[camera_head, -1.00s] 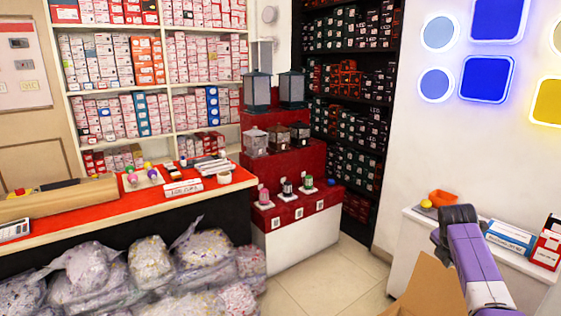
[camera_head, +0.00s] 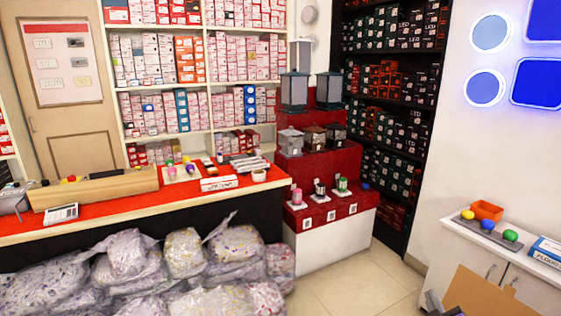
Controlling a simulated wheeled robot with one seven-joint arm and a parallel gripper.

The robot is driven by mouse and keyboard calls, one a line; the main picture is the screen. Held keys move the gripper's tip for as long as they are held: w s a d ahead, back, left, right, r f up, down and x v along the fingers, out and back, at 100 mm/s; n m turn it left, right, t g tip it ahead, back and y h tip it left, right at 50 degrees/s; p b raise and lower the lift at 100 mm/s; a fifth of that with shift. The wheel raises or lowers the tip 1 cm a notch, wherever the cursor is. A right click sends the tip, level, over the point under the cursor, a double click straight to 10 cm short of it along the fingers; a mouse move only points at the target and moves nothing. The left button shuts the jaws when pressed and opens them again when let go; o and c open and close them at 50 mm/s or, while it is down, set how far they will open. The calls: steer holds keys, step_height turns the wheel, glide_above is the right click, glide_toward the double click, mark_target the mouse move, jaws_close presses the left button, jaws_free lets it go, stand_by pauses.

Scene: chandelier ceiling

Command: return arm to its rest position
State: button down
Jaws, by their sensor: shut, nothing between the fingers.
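My gripper is not in view, and no arm link shows clearly. A white cabinet (camera_head: 463,236) stands at the right. A brown cardboard box (camera_head: 478,290) is at the bottom right in front of the cabinet, cut off by the frame edge. A small grey piece beside it is too cut off to tell.
A red-topped counter (camera_head: 120,206) runs along the left, with bagged goods (camera_head: 140,270) piled in front. A red stepped display (camera_head: 306,165) with lanterns stands in the middle. Tiled floor (camera_head: 365,275) is open between display and cabinet. Stocked shelves line the back.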

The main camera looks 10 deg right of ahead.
steer(key=s+a+r+m+y, duration=0.1)
steer(key=s+a+y, duration=0.1)
steer(key=s+a, duration=0.6)
steer(key=s+a+r+m+y, duration=0.1)
steer(key=s+a, duration=0.7)
steer(key=s, duration=1.3)
steer(key=s+a+r+m+y, duration=0.1)
steer(key=s+a+m+y, duration=0.1)
steer(key=s+a, duration=0.6)
steer(key=s+y, duration=0.1)
steer(key=s, duration=0.6)
steer(key=shift+a+r, duration=0.2)
steer(key=shift+r, duration=0.1)
